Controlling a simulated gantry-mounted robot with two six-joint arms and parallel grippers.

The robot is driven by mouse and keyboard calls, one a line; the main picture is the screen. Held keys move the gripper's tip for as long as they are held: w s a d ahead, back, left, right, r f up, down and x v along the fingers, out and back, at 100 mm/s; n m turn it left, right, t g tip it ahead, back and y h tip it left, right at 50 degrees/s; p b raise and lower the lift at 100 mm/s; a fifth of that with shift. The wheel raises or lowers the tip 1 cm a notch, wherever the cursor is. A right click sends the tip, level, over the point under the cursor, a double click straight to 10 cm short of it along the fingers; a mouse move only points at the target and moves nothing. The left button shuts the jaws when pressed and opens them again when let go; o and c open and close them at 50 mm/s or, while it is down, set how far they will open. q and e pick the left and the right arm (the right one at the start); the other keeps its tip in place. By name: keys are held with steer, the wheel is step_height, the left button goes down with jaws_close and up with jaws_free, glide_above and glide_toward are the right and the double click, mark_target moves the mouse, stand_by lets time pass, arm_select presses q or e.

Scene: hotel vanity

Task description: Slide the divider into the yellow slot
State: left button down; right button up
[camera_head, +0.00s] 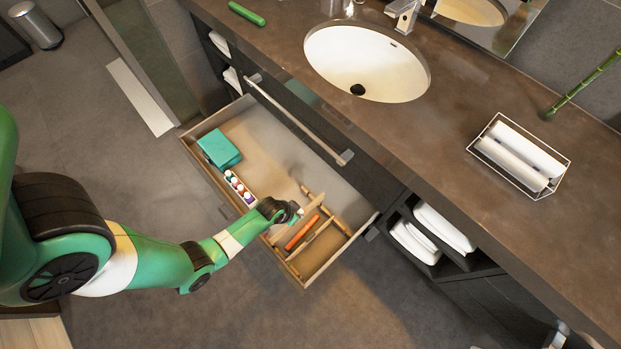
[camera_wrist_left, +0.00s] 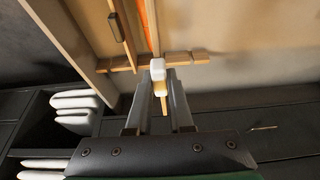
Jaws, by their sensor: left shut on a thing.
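My left gripper (camera_head: 297,212) is over the front right part of the open drawer (camera_head: 203,127). It is shut on a light wooden divider (camera_head: 314,205), which shows beside the fingertips. In the left wrist view, the gripper (camera_wrist_left: 164,76) has a white piece at its fingertips and a pale wooden strip, seemingly the divider (camera_wrist_left: 161,91), between its fingers. A slotted wooden crosspiece (camera_wrist_left: 188,57) lies just beyond the fingertips. I cannot tell whether the divider touches it. No yellow marking is clear, so I cannot pick out the yellow slot. My right gripper is out of view.
The drawer also holds a teal box (camera_head: 219,149), a tray of small bottles (camera_head: 239,188) and an orange object (camera_head: 302,232) among wooden partitions. Bare drawer floor (camera_head: 275,150) lies behind the bottles.

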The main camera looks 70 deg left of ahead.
arm_select(q)
steer(key=shift+s+a, duration=0.15)
steer(key=shift+s, duration=0.05)
steer(key=shift+s+a+f+b, duration=0.1)
steer(key=shift+f+b, duration=0.2)
steer(key=shift+f, duration=0.1)
step_height(320, 180, down, 6)
steer(key=b, duration=0.5)
steer(key=shift+b, duration=0.3)
steer(key=shift+r, duration=0.1)
stand_by(0.5)
steer(key=shift+f+b, duration=2.1)
steer(key=shift+f, duration=0.6)
stand_by(0.3)
steer(key=c, duration=0.7)
jaws_free()
steer(key=shift+c, duration=0.2)
